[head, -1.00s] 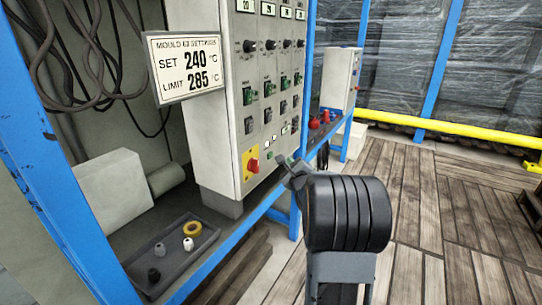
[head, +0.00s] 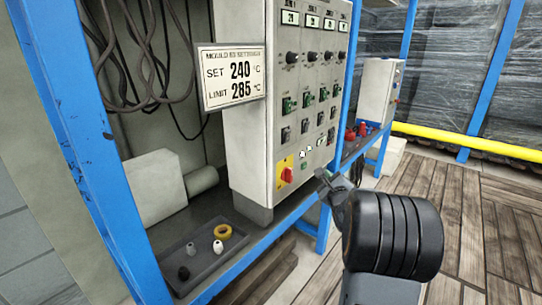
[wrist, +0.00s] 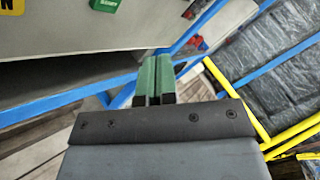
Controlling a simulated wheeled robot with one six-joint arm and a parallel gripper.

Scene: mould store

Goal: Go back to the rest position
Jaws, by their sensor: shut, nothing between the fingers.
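My gripper (head: 324,180) is in front of the lower right edge of the grey control cabinet (head: 258,150), largely hidden behind my own black wrist joint in the head view. In the wrist view my gripper (wrist: 155,82) shows two green fingers with dark bases, side by side and shut with nothing between them. They point toward the blue frame and the cabinet's underside. I cannot tell the exact gap to the cabinet, but no contact shows.
A sign (head: 231,77) reads SET 240, LIMIT 285. A red-and-yellow switch (head: 286,174) is low on the cabinet. A dark tray (head: 205,262) with small parts lies on the shelf. Blue posts (head: 92,120) frame the rack. A yellow rail (head: 445,138) stands behind open wooden floor (head: 480,205).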

